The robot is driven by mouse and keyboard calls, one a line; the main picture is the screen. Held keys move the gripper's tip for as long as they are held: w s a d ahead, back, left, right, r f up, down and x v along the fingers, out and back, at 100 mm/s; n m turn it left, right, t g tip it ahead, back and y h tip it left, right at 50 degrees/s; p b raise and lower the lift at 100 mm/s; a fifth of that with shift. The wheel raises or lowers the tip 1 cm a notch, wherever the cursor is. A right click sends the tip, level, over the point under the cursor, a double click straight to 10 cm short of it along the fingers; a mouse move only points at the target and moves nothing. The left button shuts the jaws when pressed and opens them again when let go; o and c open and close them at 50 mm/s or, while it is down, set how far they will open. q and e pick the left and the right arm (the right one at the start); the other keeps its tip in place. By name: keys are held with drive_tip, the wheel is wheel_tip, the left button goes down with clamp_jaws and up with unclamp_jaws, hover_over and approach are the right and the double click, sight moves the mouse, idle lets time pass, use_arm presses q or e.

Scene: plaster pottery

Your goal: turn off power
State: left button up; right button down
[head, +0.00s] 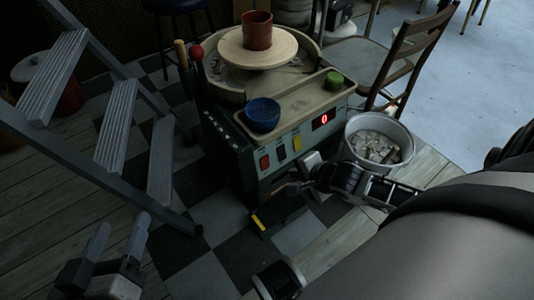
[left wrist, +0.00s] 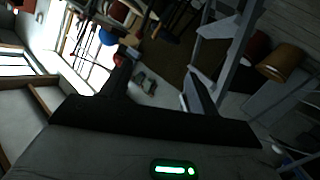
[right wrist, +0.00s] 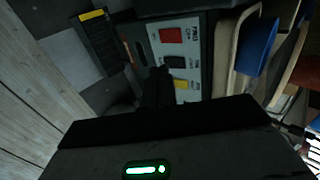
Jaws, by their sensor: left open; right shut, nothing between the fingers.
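The pottery wheel (head: 257,48) stands on a machine with a sloped control panel (head: 312,137). The panel carries a red switch (head: 265,162), a black switch (head: 281,153), a yellow switch (head: 297,143) and a lit red display (head: 323,119) reading 0. In the right wrist view, the red switch (right wrist: 171,35), black switch (right wrist: 174,62) and yellow switch (right wrist: 181,84) show beyond the fingers. My right gripper (right wrist: 157,85) is shut and empty, in front of the panel's lower part; contact cannot be told. My left gripper (head: 118,245) is open and empty, near the ladder at lower left.
A brown pot (head: 257,30) sits on the wheel. A blue bowl (head: 262,114) and a green item (head: 333,80) are on the tray. A white bucket (head: 404,133) stands right of the machine, before a chair (head: 365,58). A yellow-striped pedal (head: 260,220) is on the floor. A ladder (head: 113,125) stands left.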

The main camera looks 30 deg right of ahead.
drive_tip(key=b, duration=0.5)
approach(265, 163)
wheel_tip(265, 163, down, 2)
drive_tip(key=s, duration=0.2)
drive_tip(key=w+b, duration=0.1)
drive_tip(key=w+f+b, duration=0.1)
drive_tip(key=w, duration=0.1)
drive_tip(key=w+f+b, duration=0.1)
drive_tip(key=w, duration=0.1)
drive_tip(key=shift+w+a+f, duration=0.1)
drive_tip(key=shift+w+f, duration=0.1)
drive_tip(key=shift+w+r, duration=0.1)
drive_tip(key=shift+w, duration=0.3)
use_arm(q)
wheel_tip(265, 163, up, 8)
drive_tip(key=w+m+t+h, duration=0.2)
drive_tip(key=m+t+h, duration=0.1)
drive_tip(key=t+h, duration=0.1)
drive_tip(key=shift+w+t, duration=0.2)
drive_tip(key=shift+t, duration=0.3)
